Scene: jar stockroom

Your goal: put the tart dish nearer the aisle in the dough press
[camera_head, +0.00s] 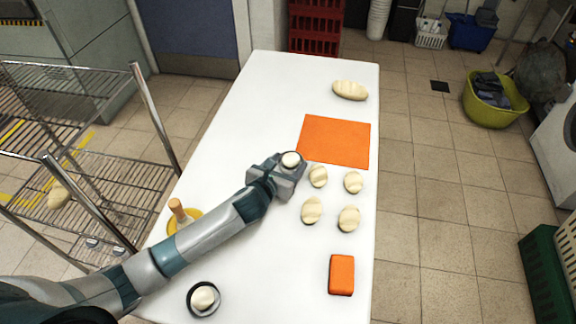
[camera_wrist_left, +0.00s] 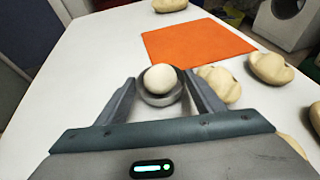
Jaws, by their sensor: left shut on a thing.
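My left gripper (camera_head: 290,163) is shut on a small dark tart dish (camera_wrist_left: 161,100) with a pale dough ball (camera_wrist_left: 160,77) in it. The dish sits between the two fingertips in the left wrist view. It is over the middle of the white table, just left of the orange mat; I cannot tell whether it touches the table. A second dark tart dish (camera_head: 191,303) with a dough ball (camera_head: 203,297) stands at the table's near left. The dough press (camera_head: 176,207), yellow with a wooden handle, stands at the left edge, partly hidden by my arm. My right gripper is not in view.
The orange mat (camera_head: 335,141) lies on the white table (camera_head: 255,100). Several bread rolls (camera_head: 312,210) lie right of my gripper, and a loaf (camera_head: 350,90) lies at the far end. An orange block (camera_head: 341,275) lies near right. A wire rack (camera_head: 110,180) stands left.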

